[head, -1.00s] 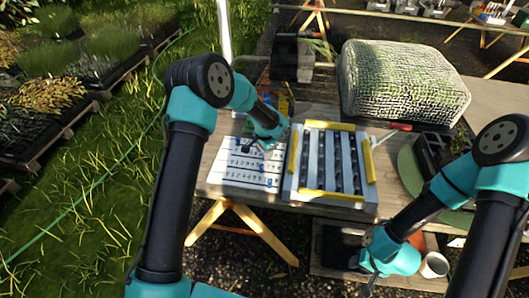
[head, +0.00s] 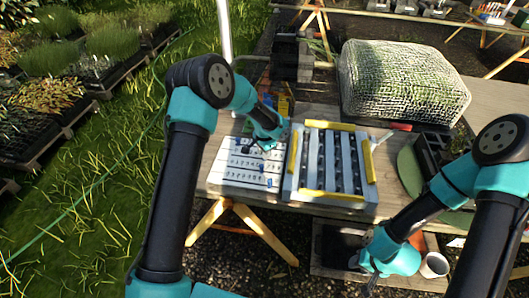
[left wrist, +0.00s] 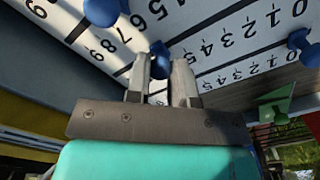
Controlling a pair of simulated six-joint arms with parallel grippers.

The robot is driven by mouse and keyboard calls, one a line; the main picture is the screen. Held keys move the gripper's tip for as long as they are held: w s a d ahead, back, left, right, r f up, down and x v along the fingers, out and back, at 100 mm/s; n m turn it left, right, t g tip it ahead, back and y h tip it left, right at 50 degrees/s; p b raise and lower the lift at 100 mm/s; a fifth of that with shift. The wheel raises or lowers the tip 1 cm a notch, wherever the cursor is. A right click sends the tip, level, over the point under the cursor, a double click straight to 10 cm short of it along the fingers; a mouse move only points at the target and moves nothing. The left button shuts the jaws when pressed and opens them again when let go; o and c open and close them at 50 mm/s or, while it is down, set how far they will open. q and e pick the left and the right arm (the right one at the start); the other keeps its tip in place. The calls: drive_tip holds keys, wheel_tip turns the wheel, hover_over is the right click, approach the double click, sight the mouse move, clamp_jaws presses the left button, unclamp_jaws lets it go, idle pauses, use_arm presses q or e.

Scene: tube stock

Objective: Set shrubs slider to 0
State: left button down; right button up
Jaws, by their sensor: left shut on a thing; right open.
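The white slider panel (head: 232,181) with rows of printed numbers lies on the table, left of the grey rack. My left gripper (head: 262,145) is over its far edge in the head view. In the left wrist view my left gripper (left wrist: 161,80) is shut on a blue slider knob (left wrist: 159,57). Other blue knobs show there at the upper left (left wrist: 101,12) and the right (left wrist: 301,43). The row names cannot be read, and I cannot tell the gripped knob's exact number. My right gripper (head: 374,278) is open and empty, low at the right, away from the panel.
A grey rack with yellow bars (head: 333,126) stands close to the panel's right side. A net-covered bale (head: 400,85) is behind it. A green round mat (head: 408,170) and dark trays are at the right. A white cup (head: 434,265) is near my right gripper.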

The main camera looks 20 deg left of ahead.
use_arm(q)
approach(234, 155)
wheel_tip(234, 155, down, 5)
drive_tip(key=shift+w+a+f, duration=0.1)
drive_tip(key=shift+a+f, duration=0.05)
drive_tip(key=c, duration=1)
unclamp_jaws()
drive_tip(key=shift+a, duration=0.1)
drive_tip(key=shift+o, duration=0.2)
wheel_tip(234, 155, up, 17)
drive_tip(key=shift+r, duration=0.2)
